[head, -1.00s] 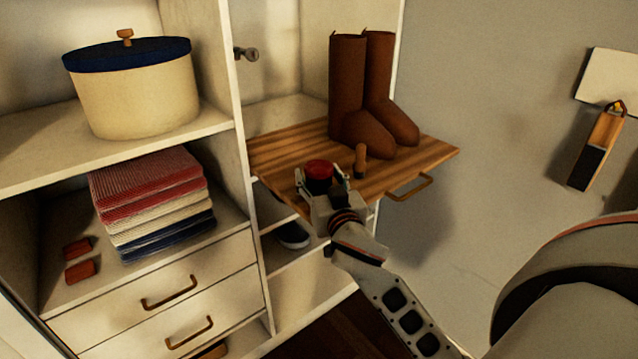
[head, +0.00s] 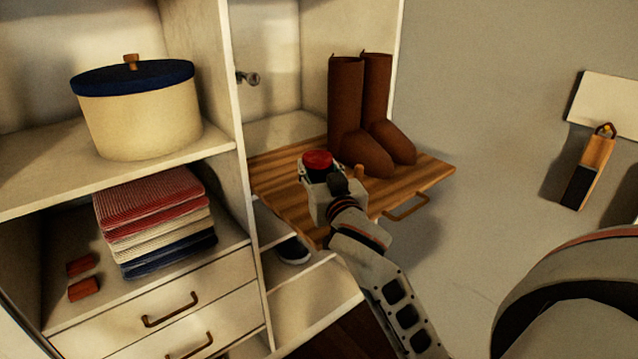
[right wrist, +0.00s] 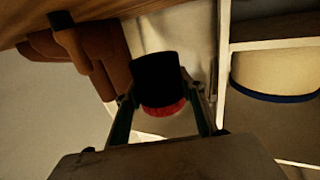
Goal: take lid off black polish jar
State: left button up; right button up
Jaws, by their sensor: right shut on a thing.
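The black polish jar (head: 316,175) has a red lid (head: 318,160) on it. In the right wrist view, which looks upside down, the black body (right wrist: 157,78) and red lid (right wrist: 165,108) show between the two fingers. My right gripper (head: 321,175) is shut on the jar, one finger on each side. The jar appears held above the striped wooden pull-out board (head: 285,192), clear of it. In the head view the gripper hides much of the black body. My left gripper is not in view.
Brown boots (head: 346,110) stand at the board's back. A small brown wooden item (head: 359,171) lies near them. A cream basket with blue lid (head: 140,120) and folded cloths (head: 155,220) fill the left shelves. A brush (head: 588,172) hangs on the right wall.

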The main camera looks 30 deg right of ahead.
pick_arm(q)
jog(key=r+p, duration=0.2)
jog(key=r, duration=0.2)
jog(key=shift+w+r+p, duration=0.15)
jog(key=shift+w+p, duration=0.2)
jog(key=shift+p, duration=0.05)
pick_arm(e)
notch_tip(320, 180, up, 12)
jog(key=shift+r, duration=0.1)
jog(key=o, duration=0.5)
jog(key=shift+c, duration=0.2)
grip_shut()
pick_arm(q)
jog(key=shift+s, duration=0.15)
